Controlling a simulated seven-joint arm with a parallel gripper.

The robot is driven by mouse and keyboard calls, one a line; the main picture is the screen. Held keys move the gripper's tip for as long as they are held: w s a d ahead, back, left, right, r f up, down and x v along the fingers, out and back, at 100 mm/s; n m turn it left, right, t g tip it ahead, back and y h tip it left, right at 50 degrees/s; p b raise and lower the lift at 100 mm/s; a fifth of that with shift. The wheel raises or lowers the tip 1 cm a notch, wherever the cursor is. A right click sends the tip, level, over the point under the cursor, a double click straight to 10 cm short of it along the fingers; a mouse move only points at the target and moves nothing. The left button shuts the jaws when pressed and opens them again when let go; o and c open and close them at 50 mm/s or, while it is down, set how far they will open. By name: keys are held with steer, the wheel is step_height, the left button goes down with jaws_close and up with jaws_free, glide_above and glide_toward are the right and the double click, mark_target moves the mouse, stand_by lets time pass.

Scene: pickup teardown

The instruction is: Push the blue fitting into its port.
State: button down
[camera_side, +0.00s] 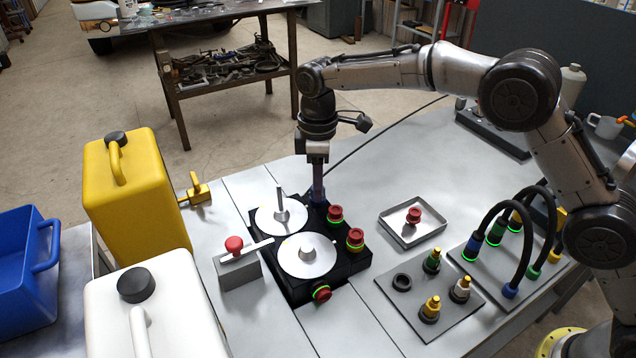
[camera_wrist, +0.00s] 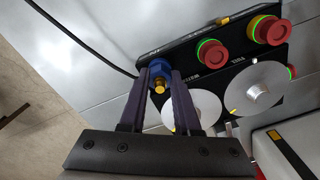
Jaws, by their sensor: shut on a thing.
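The blue fitting (camera_wrist: 158,66) sits between the fingertips of my gripper (camera_wrist: 161,76) in the wrist view, with a brass stem (camera_wrist: 159,86) towards the camera. My gripper (camera_side: 318,188) is shut on it and points down at the back edge of the black block (camera_side: 345,263). In the side view my fingers mostly hide the fitting. The block (camera_wrist: 208,51) shows beside the fitting in the wrist view. The port is hidden, so I cannot tell how deep the fitting sits.
Red knobs (camera_side: 355,238) and silver discs (camera_side: 308,256) stand on the block near my gripper. A metal tray (camera_side: 413,237) and a plate of fittings (camera_side: 455,320) lie to the right. A black cable (camera_wrist: 75,35) runs behind the block.

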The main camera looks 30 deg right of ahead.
steer(key=shift+f, duration=0.15)
steer(key=c, duration=0.5)
jaws_free()
steer(key=shift+c, duration=0.2)
